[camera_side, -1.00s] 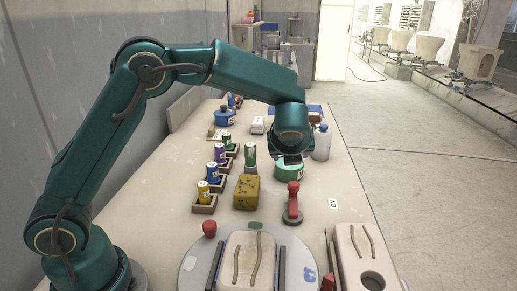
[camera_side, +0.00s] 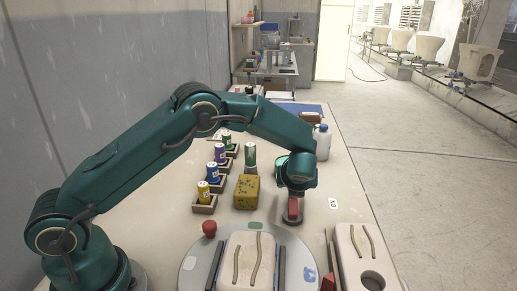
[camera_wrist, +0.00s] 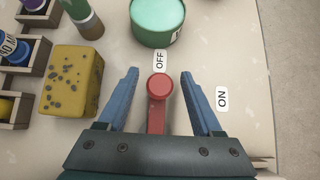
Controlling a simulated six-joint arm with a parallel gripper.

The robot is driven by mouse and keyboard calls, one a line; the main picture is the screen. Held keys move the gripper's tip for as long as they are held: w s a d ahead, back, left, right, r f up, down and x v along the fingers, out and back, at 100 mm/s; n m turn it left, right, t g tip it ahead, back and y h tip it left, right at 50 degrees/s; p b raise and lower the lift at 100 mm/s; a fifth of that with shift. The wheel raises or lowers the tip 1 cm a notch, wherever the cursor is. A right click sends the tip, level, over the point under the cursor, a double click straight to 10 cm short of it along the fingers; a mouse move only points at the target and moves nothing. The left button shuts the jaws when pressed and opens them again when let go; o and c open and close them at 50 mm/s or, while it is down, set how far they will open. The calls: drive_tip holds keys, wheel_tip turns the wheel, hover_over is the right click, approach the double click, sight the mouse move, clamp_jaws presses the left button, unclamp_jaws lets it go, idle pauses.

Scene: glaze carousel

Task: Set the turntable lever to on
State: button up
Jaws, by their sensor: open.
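The red lever (camera_wrist: 158,100) with its round knob shows in the wrist view, lying between my two blue fingers. Its knob points to the OFF label (camera_wrist: 159,61); the ON label (camera_wrist: 222,98) lies to the right, outside the right finger. My gripper (camera_wrist: 160,75) is open, one finger on each side of the lever, with a gap on both sides. In the side view the lever (camera_side: 293,207) shows below my wrist, its upper part hidden. The ON label (camera_side: 333,204) is on the table to its right. The turntable (camera_side: 200,262) is at the front, carrying a pale slab.
A yellow speckled block (camera_wrist: 70,80) is left of my left finger. A teal jar (camera_wrist: 157,20) stands beyond the OFF label. Small bottles in wooden holders (camera_side: 205,205) line the left. A blue-capped bottle (camera_side: 322,145) stands behind my wrist. The table right of the ON label is clear.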

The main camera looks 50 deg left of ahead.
clamp_jaws()
idle(1.4)
